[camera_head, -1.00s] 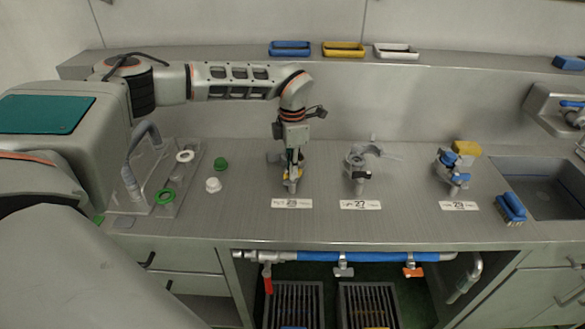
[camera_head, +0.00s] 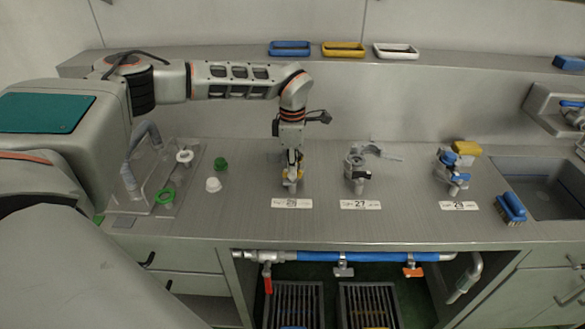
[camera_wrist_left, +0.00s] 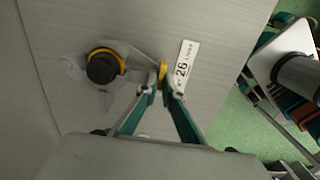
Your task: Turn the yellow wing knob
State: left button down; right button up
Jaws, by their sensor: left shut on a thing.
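The yellow wing knob (camera_head: 299,175) sits on a small grey metal fitting on the steel counter, behind the leftmost label. My left gripper (camera_head: 292,170) points down onto it from above and hides part of it. In the left wrist view the yellow wing (camera_wrist_left: 163,72) stands between the two fingertips, and the gripper (camera_wrist_left: 160,88) is shut on it. A black round cap with a yellow ring (camera_wrist_left: 103,67) shows beside it on the same fitting. The label (camera_wrist_left: 184,68) there reads 26. My right gripper is not in view.
A second fitting with a black handle (camera_head: 357,170) and a third with a blue handle (camera_head: 452,172) stand to the right. A clear stand (camera_head: 152,185) with white and green rings is on the left. A brush (camera_head: 510,208) lies near the sink (camera_head: 545,185).

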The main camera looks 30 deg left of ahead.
pick_arm(q)
jog(key=c, duration=2.2)
grip_release()
jog(key=shift+r, duration=0.1)
notch_tip(320, 180, up, 12)
